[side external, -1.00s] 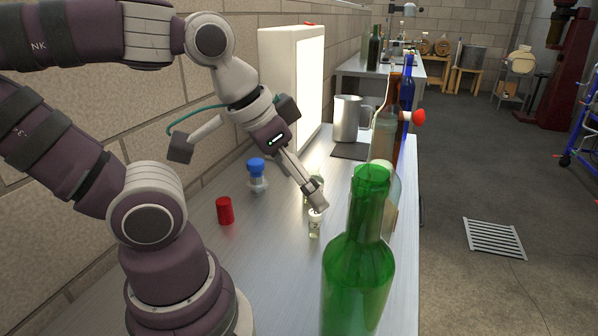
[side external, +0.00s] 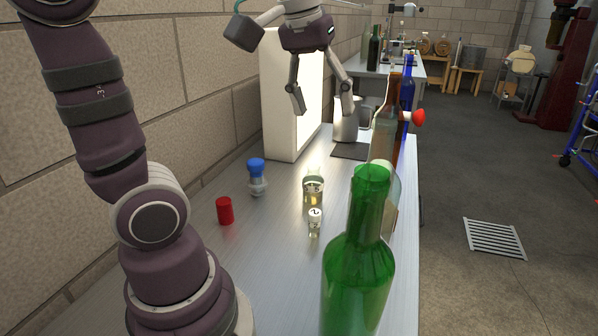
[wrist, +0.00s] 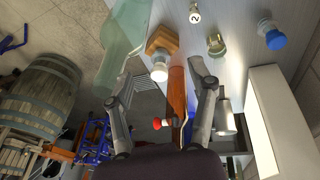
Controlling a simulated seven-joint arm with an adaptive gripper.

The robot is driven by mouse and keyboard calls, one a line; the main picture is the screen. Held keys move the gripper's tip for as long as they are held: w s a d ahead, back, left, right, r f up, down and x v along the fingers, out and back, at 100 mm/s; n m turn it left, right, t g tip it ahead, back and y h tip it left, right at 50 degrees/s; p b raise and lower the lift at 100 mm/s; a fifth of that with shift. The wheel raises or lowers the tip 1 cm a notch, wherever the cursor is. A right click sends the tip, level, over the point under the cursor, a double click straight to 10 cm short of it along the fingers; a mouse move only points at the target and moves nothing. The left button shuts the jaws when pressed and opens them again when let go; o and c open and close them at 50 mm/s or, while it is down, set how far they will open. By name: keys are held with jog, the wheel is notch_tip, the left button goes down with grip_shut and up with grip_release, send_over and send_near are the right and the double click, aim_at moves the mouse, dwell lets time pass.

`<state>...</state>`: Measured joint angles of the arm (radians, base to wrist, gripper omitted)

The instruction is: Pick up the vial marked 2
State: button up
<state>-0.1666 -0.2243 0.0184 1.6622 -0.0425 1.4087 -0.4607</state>
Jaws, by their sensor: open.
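The vial marked 2 (side external: 315,224) is a small clear vial with a pale cap bearing a dark 2. It stands upright on the metal bench, in front of a wider yellowish glass jar (side external: 313,190). In the wrist view the vial (wrist: 195,15) is at the top edge, partly cut off, with the jar (wrist: 216,44) just right of it. My gripper (side external: 324,108) is open and empty, raised well above the bench and farther back than the vial, near the light panel. Both spread fingers (wrist: 160,72) show in the wrist view, with nothing held between them.
A green bottle (side external: 358,265) stands close at the vial's right front. A red cylinder (side external: 224,210) and blue-topped vial (side external: 257,177) are left. A light panel (side external: 283,105) and metal jug (side external: 345,122) stand farther back.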

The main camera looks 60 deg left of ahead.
jog(key=w+a+n+g, duration=0.2)
jog(key=w+a+n, duration=0.2)
jog(key=n, duration=0.2)
jog(key=n+g, duration=0.1)
jog(key=n, duration=0.5)
send_over(315, 212)
notch_tip(315, 212, down, 3)
jog(key=shift+h, duration=0.3)
notch_tip(315, 212, down, 25)
jog(key=shift+f, duration=0.15)
grip_shut()
